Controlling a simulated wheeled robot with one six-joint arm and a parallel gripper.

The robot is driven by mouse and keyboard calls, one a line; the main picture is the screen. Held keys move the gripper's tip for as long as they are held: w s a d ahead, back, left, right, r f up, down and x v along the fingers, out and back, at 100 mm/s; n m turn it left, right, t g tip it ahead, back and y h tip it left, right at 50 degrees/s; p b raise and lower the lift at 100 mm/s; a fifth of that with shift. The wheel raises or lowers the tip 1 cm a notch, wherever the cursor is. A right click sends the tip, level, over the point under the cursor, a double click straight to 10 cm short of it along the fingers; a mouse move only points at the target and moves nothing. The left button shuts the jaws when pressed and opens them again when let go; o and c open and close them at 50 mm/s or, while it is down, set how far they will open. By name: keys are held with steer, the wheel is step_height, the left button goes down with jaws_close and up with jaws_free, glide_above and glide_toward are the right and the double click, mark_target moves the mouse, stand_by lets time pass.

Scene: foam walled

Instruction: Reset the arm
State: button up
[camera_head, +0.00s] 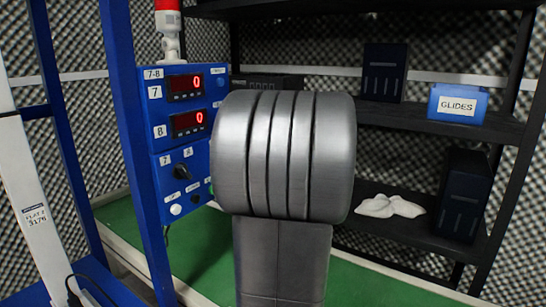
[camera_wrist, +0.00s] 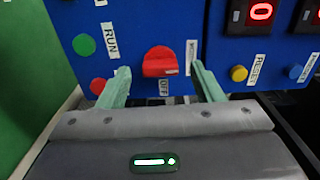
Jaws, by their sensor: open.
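My gripper (camera_wrist: 160,72) shows in the wrist view with two pale green fingers spread apart. It is open and nothing is held in it. A red knob (camera_wrist: 160,62) on the blue control panel (camera_wrist: 137,18) lies between the fingertips in the picture; I cannot tell whether the fingers touch it. In the head view my grey arm link fills the middle, and my gripper is hidden.
The wrist view shows a green button (camera_wrist: 84,45), a RUN label (camera_wrist: 110,39) and a yellow button (camera_wrist: 239,73). The head view shows a blue panel (camera_head: 212,82) with red displays, a blue upright (camera_head: 129,120), a dark shelf (camera_head: 425,121), a GLIDES box (camera_head: 457,104) and white cloth (camera_head: 390,206).

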steer(key=m+p, duration=0.5)
steer(key=p, duration=0.3)
steer(key=m+p, duration=0.6)
steer(key=p, duration=0.2)
steer(key=w+m+p, duration=0.1)
steer(key=m+p, duration=0.5)
steer(key=p, duration=0.2)
steer(key=shift+a+r+p, duration=0.25)
steer(key=shift+a+p, duration=0.1)
steer(key=shift+a, duration=0.05)
steer(key=shift+f, duration=0.1)
